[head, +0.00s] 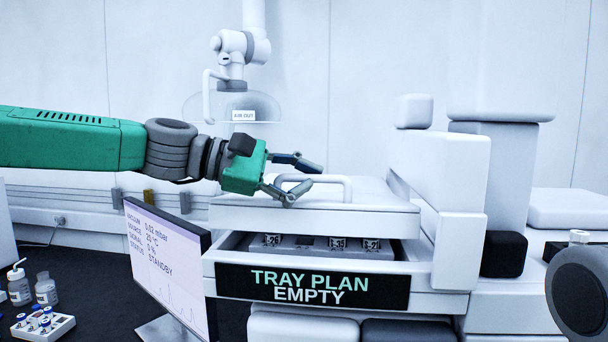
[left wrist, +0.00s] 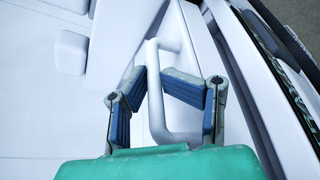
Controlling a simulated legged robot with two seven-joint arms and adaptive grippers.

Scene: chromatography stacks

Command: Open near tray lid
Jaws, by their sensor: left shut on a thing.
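The near tray (head: 225,265) is white, with a dark front sign reading "TRAY PLAN EMPTY". Its white lid (head: 250,215) sits above it, with a gap at the front through which labelled slots show. A pale looped handle (head: 347,190) stands on the lid; it also shows in the left wrist view (left wrist: 184,137). My left gripper (head: 303,178) is shut on the handle, its blue-padded fingers (left wrist: 156,76) either side of the bar in the left wrist view. My right gripper is not in view.
A monitor (head: 165,260) reading "STANDBY" stands left of the tray. Bottles (head: 45,289) and a vial rack (head: 40,328) sit on the dark bench at far left. A white block (head: 445,165) rises close to the lid's right side. A clear hood (head: 205,108) hangs behind.

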